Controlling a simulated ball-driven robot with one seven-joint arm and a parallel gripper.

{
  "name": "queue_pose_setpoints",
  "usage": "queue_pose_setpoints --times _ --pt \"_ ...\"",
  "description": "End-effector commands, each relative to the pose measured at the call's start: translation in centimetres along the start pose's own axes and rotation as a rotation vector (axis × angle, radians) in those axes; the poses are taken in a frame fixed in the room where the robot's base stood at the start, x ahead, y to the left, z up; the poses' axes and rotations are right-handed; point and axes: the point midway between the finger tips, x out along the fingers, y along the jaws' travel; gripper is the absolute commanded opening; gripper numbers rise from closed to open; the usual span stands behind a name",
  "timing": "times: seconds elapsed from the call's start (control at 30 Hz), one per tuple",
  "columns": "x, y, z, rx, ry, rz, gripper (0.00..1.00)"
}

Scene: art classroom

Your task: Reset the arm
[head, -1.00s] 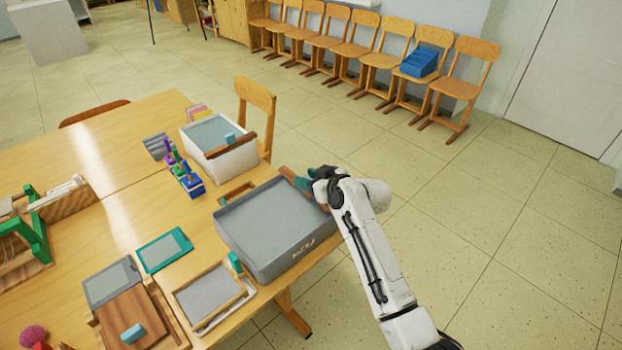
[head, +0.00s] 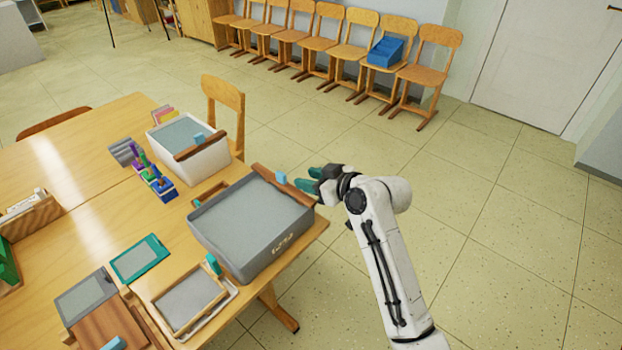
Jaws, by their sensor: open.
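My gripper (head: 312,180), with teal fingertips, is at the right of the table in the head view. It is open, and I see nothing between its fingers. It is just off the right edge of the large grey bin (head: 250,225), beside a brown wooden bar with a small blue block (head: 281,177) at that rim. My white arm reaches up from the bottom right over the floor.
The wooden table (head: 75,160) fills the left. It carries a white bin (head: 205,172), a teal-framed tray (head: 140,259), a wood-framed tray (head: 190,302) and colored pens (head: 155,178). A chair (head: 223,105) stands behind. Floor at right is clear.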

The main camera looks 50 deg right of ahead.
Motion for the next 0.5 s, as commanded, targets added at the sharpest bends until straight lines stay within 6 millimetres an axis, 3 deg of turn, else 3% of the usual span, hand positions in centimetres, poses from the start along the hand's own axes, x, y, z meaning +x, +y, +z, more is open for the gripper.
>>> queue_pose_setpoints --times 0.5 --pt "0.05 -0.46 0.25 0.0 -0.01 -0.006 0.4"
